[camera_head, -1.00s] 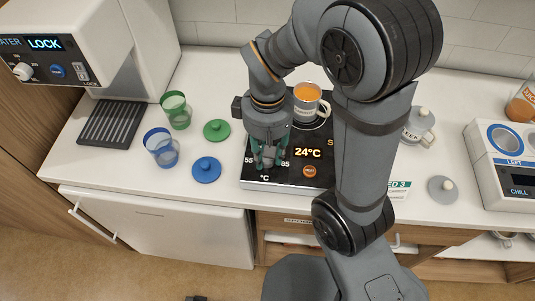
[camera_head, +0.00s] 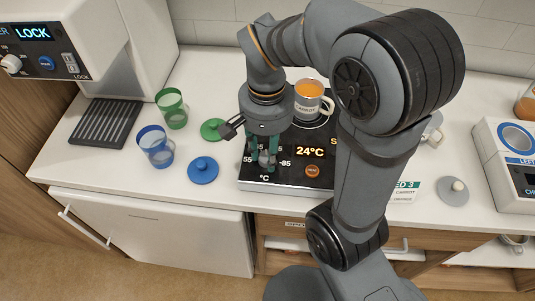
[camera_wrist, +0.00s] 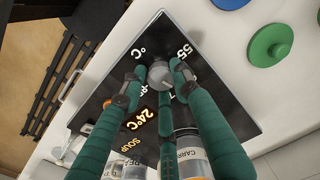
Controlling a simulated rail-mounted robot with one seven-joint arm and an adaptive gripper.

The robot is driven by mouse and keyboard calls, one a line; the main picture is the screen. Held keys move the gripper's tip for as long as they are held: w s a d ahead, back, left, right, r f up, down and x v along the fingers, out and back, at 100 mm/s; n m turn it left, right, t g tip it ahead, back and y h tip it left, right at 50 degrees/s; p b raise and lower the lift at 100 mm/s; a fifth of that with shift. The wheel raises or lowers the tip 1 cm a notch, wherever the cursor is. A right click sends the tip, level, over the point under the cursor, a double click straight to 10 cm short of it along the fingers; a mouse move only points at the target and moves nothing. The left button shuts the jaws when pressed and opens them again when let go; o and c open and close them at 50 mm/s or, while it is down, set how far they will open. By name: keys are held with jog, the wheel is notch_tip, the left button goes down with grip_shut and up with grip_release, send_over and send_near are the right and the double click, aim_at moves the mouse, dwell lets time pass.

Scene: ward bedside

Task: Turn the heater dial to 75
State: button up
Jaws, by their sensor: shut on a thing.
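The heater (camera_head: 290,181) is a black panel on the white counter, with a lit 24°C display (camera_head: 310,152) and printed marks 55 and 85 around its dial. The grey dial (camera_wrist: 160,74) sits between the fingertips in the wrist view; a light pointer line shows on it, but its exact setting cannot be read. My gripper (camera_head: 264,160) points down over the dial, its green fingers shut on it; it also shows in the wrist view (camera_wrist: 158,77). In the head view the fingers mostly hide the dial.
A mug of orange liquid (camera_head: 308,103) stands on the heater's back part. A dispenser reading LOCK (camera_head: 60,35) stands at the back left.

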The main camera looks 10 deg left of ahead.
aim_at(265, 157)
jog(key=m+b, duration=0.1)
jog(key=m, duration=0.1)
jog(key=m+b, duration=0.1)
jog(key=m, duration=0.2)
jog(key=shift+s+a+f, duration=0.15)
jog(key=shift+s+f, duration=0.05)
jog(key=shift+r+m+b, duration=0.15)
jog(key=shift+m+b, duration=0.65)
jog(key=shift+m, duration=0.8)
jog(key=o, duration=1.1)
jog(key=shift+w+a, duration=0.1)
jog(key=shift+r, duration=0.15)
notch_tip(265, 157, up, 12)
jog(key=shift+f, duration=0.1)
notch_tip(265, 157, down, 12)
